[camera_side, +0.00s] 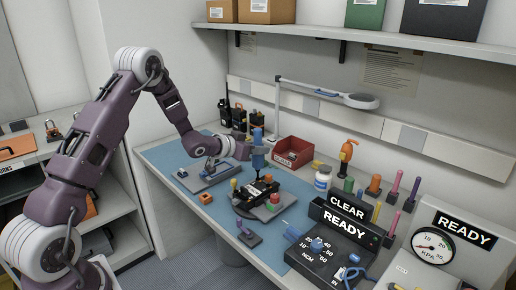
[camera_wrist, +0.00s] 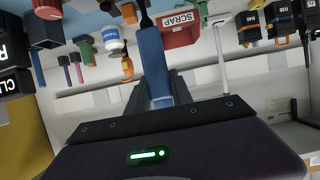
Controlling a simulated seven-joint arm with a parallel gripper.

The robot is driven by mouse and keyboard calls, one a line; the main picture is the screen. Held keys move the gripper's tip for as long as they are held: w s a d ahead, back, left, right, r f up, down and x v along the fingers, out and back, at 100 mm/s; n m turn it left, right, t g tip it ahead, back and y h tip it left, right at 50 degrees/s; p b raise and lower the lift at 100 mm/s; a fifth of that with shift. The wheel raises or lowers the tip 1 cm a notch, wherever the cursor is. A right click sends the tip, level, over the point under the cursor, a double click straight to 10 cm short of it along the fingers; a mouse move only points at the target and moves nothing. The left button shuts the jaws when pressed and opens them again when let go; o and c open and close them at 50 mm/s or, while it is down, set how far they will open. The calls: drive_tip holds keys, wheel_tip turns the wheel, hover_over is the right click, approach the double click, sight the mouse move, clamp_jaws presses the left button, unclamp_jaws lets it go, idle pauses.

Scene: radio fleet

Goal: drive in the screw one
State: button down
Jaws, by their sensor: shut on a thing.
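My gripper (camera_side: 250,151) is shut on a blue electric screwdriver (camera_side: 258,150), which stands upright with its bit pointing down. The screwdriver's blue body also shows between the fingers in the wrist view (camera_wrist: 152,60). Below it a black radio (camera_side: 258,189) lies on a dark fixture (camera_side: 273,210) on the blue mat. The bit's tip is over the radio; I cannot tell whether it touches. Screw one is too small to make out.
A torque box (camera_side: 325,255) with a dial and a READY display stands at front right. A red SCRAP bin (camera_side: 292,152), a white bottle (camera_side: 323,178) and several upright coloured tools stand behind. A lamp (camera_side: 350,100) hangs over the bench. Several radios (camera_side: 238,115) stand at back left.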

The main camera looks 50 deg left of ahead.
sight(255, 136)
drive_tip(key=shift+f, duration=0.55)
idle(1.5)
drive_tip(key=shift+r, duration=2.55)
